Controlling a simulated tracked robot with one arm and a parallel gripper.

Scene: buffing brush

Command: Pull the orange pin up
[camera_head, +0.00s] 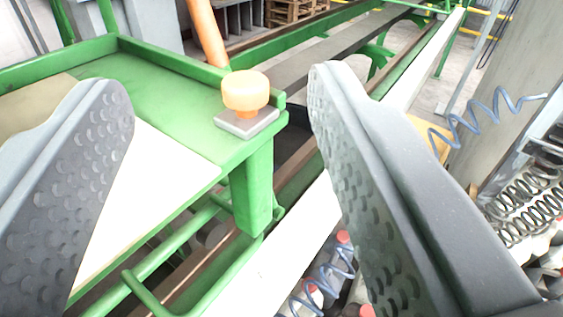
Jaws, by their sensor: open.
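The orange pin (245,92) has a round knob head and stands upright on a small grey square plate (246,123). The plate sits at the corner of a green metal frame (165,85). My gripper (215,85) is open, with one grey, dimpled finger at the left and the other at the right. The pin shows between the two fingers, farther off than they are, and neither finger appears to touch it.
An orange post (205,35) rises behind the pin. A green leg (252,192) drops below the plate. A white rail (290,245) runs diagonally under the right finger. Blue coiled hoses (480,120) and metal springs (525,190) are at the right. Wooden pallets (292,10) stand at the back.

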